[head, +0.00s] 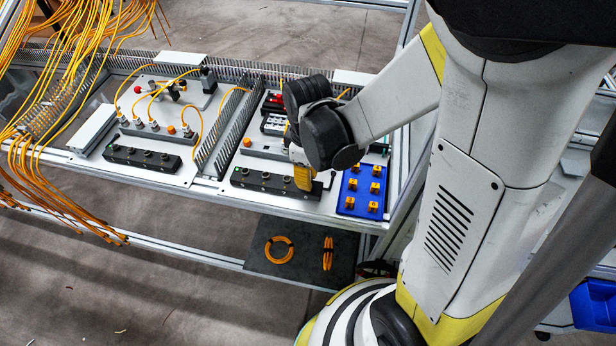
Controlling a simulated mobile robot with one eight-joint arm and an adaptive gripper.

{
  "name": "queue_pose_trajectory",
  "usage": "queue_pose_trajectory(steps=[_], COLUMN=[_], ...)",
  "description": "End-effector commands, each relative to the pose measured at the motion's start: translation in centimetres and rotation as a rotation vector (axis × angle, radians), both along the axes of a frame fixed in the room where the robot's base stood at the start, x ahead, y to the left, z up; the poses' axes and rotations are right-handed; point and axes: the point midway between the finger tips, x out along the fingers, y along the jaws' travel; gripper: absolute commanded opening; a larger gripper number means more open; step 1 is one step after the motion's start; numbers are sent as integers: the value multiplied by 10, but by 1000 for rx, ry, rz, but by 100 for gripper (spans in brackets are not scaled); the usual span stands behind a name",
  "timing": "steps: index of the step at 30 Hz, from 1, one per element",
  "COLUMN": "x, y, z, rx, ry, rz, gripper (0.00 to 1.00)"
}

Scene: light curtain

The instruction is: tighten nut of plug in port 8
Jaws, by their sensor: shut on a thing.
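My gripper (303,178) points down at the right end of the right dark port block (262,181). A yellow-orange part shows at its lower end, right over the block's last port. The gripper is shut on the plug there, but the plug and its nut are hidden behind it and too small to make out. The other ports along this block show as small dark round openings, with a green mark at the left end. A yellow cable shows just above my wrist, and I cannot tell where it ends.
A blue tray (361,211) with several yellow pieces stands just right of my gripper. A second port block (141,158) lies left, past grey slotted ducts (222,141). Yellow cables (60,60) hang at the far left. Two cable coils (279,250) lie on the lower shelf.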

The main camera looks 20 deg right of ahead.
Motion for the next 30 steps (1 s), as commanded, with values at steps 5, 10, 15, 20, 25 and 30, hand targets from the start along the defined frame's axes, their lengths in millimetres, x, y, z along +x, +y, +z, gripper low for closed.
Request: queue_pose_trajectory(steps=[5, 10, 15, 20, 25, 30], x=[0, 0, 0, 0, 0, 0], y=[0, 0, 0, 0, 0, 1], z=[0, 0, 0, 0, 0, 0], rx=[-1, -2, -3, -3, -4, -5], ry=[-9, -18, -27, -35, -44, -53], rz=[-165, -327, -488, -639, -799, -949], gripper=[0, 0, 0, 0, 0, 0])
